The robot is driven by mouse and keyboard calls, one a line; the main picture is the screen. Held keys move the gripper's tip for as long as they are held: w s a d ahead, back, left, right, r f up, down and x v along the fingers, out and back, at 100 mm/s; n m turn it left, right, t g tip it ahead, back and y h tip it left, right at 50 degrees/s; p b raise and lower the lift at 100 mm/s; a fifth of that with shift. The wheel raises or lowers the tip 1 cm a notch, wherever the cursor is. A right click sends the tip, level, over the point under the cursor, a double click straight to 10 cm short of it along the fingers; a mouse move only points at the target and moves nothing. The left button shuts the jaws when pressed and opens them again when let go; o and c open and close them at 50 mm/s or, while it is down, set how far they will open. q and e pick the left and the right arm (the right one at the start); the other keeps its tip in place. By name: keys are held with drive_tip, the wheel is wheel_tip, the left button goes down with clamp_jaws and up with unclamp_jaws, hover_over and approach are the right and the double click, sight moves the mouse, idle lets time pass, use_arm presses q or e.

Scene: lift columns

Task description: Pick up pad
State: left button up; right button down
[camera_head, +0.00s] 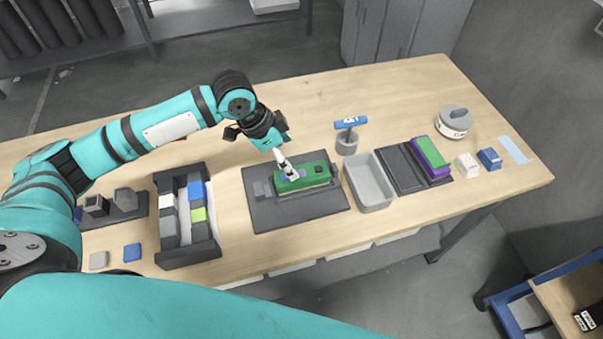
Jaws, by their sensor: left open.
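My left gripper (288,173) is open, pointing down at the left part of the green block. Its fingertips are at or just above the block; I cannot tell whether they touch. A second block, green on top and purple below (431,157), lies on a dark tray (403,171) to the right. I cannot tell for sure which of these is the pad. My right gripper is not in view.
A grey bin (381,203) stands right of the mat, with a blue-topped tool in a holder (347,143) behind it. A dark organiser (190,257) with blocks stands to the left. A round lidded container (454,122) stands far right. The table's back middle is clear.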

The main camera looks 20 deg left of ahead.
sight(303, 172)
use_arm(q)
drive_tip(key=x, duration=0.4)
drive_tip(key=shift+w+p, duration=0.1)
drive_tip(key=shift+p, duration=0.25)
drive_tip(key=shift+d+f, duration=0.2)
drive_tip(key=p+x, duration=0.2)
drive_tip(key=x, duration=0.1)
drive_tip(key=shift+w+d+f, duration=0.2)
drive_tip(key=shift+w+f, duration=0.05)
drive_tip(key=shift+w, duration=0.05)
drive_tip(key=shift+w+d+f, duration=0.15)
drive_tip(key=shift+f, duration=0.3)
drive_tip(key=c, duration=1.6)
